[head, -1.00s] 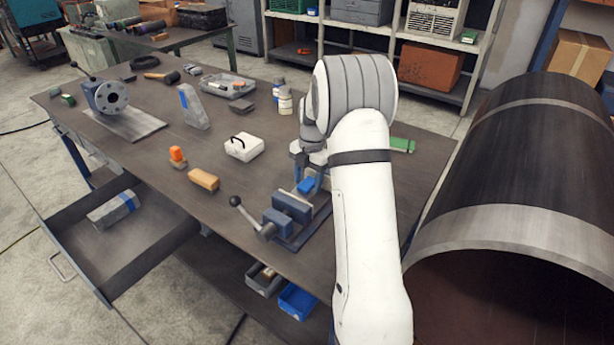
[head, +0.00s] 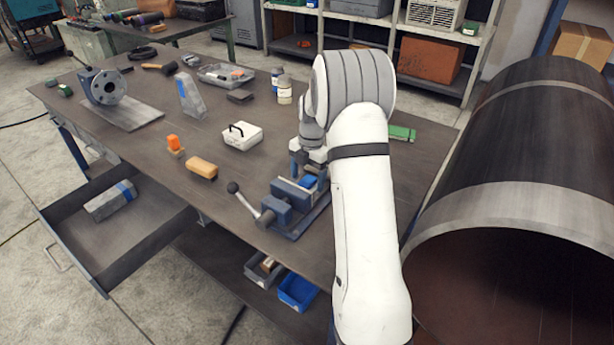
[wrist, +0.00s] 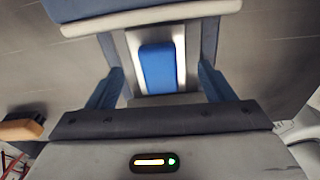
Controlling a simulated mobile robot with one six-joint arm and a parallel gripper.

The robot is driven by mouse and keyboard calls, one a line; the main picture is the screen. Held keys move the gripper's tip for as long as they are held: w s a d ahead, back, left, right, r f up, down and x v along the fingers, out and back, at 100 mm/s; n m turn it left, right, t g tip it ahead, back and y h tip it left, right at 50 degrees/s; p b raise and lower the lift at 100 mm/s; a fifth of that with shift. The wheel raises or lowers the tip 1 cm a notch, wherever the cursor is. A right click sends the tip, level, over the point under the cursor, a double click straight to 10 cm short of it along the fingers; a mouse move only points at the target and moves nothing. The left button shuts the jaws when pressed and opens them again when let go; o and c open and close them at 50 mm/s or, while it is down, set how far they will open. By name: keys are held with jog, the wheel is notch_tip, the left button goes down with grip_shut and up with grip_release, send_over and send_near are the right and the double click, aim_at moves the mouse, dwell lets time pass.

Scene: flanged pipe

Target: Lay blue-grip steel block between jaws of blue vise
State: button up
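The blue vise (head: 276,208) stands on the bench, left of my arm, with its lever pointing left. The steel block with the blue grip (head: 310,181) lies low at the vise, behind its front jaw. In the wrist view the block (wrist: 157,68) shows its blue grip between bright steel edges, and a vise jaw (wrist: 150,14) with a pale face crosses the top. My gripper (wrist: 160,76) has its two blue fingers spread, one on each side of the block, with visible gaps. My wrist partly hides the far side of the vise in the head view.
A large pipe (head: 510,190) stands close on the right. An open drawer (head: 120,245) juts out at the front left.

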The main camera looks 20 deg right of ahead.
aim_at(310, 179)
jog(key=shift+o, duration=0.3)
jog(key=shift+w+d+r+b, duration=0.1)
jog(key=shift+d+r+b, duration=0.1)
jog(key=shift+r, duration=1.75)
jog(key=shift+w+d+r+b, duration=0.1)
jog(key=shift+d+r+b, duration=0.1)
jog(key=shift+r, duration=1.7)
